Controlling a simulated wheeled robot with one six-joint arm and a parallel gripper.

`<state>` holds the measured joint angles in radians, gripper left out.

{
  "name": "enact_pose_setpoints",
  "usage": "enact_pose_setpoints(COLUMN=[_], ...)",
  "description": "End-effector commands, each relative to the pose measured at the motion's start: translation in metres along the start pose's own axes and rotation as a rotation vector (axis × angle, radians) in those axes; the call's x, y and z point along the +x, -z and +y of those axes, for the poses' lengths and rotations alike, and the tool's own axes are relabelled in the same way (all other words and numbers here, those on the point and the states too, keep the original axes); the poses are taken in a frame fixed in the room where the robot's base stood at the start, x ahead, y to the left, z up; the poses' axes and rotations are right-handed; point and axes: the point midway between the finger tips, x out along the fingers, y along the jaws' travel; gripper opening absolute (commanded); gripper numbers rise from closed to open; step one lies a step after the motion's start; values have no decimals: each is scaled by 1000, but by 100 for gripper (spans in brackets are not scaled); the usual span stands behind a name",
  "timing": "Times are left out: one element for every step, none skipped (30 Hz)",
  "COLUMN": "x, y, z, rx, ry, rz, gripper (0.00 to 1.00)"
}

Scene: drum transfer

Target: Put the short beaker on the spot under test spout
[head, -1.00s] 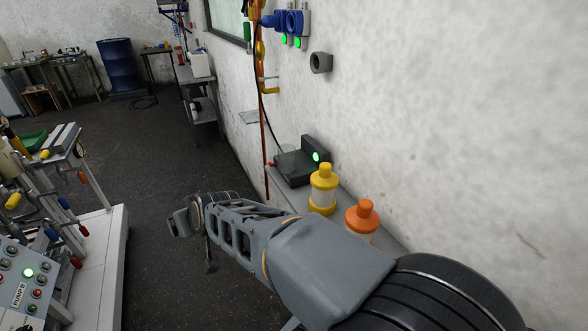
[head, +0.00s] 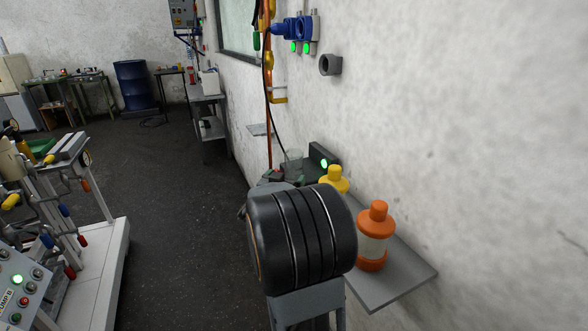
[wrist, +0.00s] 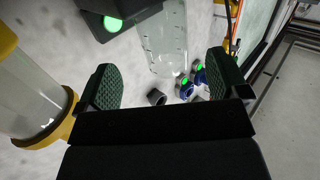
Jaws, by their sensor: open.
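A clear beaker (head: 294,163) stands on the dark device with a green light on the wall shelf. In the wrist view the beaker (wrist: 165,38), with graduation marks, shows ahead of and between the fingers. My gripper (wrist: 161,68) is open, and neither finger visibly touches the beaker. A small ledge (head: 262,130) juts from the wall beyond the device, below a yellow pipe end (head: 279,98). I cannot tell whether this is the test spout.
On the wall shelf (head: 400,275), a yellow-capped bottle (head: 335,177) and an orange-capped bottle (head: 373,240) stand close to my arm. The yellow bottle (wrist: 32,98) is left of the fingers in the wrist view. A cart (head: 100,262) stands left; floor between is clear.

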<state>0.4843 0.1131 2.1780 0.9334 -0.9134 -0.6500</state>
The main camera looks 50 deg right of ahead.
Motion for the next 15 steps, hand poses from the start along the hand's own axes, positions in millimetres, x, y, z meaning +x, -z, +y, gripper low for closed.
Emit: enact_pose_setpoints(x=[8,12,17,20,22,25,27,28,29,30,32,35,39,42,48], y=[-1,-1,0,0,0,0,0,0,0,0,0,0,0,0,0], z=[0,0,0,0,0,0,0,0,0,-1,-1,-1,-1,-2,-2], rx=[0,-1,0,-1,-1,0,0,0,0,0,0,0,0,0,0], ry=[-2,-1,0,0,0,1,1,2,2,2,2,2,2,2,1], rz=[-2,-2,-1,-1,-1,-1,-1,-1,-1,-2,-2,-2,-1,-1,-1], gripper=[93,93,93,93,93,93,93,93,93,93,93,93,93,93,93])
